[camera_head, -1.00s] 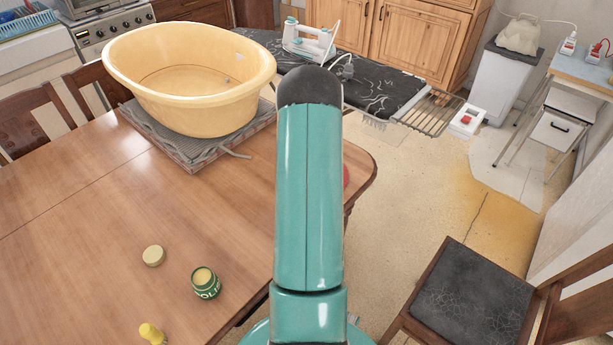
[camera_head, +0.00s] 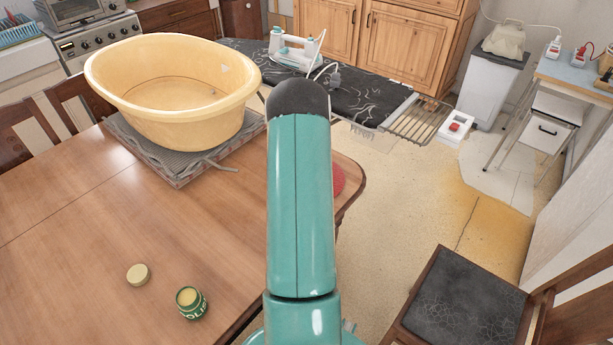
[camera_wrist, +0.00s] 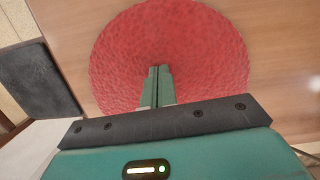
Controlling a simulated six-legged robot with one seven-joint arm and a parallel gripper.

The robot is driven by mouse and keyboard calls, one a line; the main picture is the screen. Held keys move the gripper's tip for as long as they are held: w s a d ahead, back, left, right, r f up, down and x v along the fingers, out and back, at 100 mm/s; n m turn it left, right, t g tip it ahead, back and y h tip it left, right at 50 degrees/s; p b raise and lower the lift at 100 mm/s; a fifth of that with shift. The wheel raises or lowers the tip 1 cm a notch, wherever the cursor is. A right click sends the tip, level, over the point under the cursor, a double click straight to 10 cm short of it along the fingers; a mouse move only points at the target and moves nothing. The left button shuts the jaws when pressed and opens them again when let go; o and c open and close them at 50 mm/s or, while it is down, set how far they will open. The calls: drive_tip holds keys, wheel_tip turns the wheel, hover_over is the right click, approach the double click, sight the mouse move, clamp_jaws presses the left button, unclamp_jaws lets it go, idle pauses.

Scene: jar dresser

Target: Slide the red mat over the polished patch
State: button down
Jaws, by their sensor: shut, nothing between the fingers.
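The round red mat (camera_wrist: 210,50) lies flat on the wooden table in the wrist view. In the head view only its right edge (camera_head: 338,180) shows, near the table's right edge; my arm hides the rest. My gripper (camera_wrist: 158,70) is shut and empty, its fingertips over the middle of the mat. I cannot tell whether they touch it. In the head view my arm hides the gripper. I cannot make out a polished patch for certain. An open green polish tin (camera_head: 191,303) stands on the table, with a round pale lid (camera_head: 138,274) beside it.
A large yellow basin (camera_head: 180,125) stands on a grey board (camera_head: 180,172) on the far part of the table. A chair with a dark seat (camera_head: 465,300) is at the right. The table (camera_head: 70,250) is bare at the left.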

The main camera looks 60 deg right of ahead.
drive_tip(key=shift+a+r, duration=0.15)
drive_tip(key=shift+r, duration=0.15)
drive_tip(key=d, duration=0.4)
drive_tip(key=s+d, duration=0.1)
drive_tip(key=d, duration=0.3)
drive_tip(key=s+d, duration=0.1)
drive_tip(key=d, duration=0.3)
drive_tip(key=shift+r, duration=0.1)
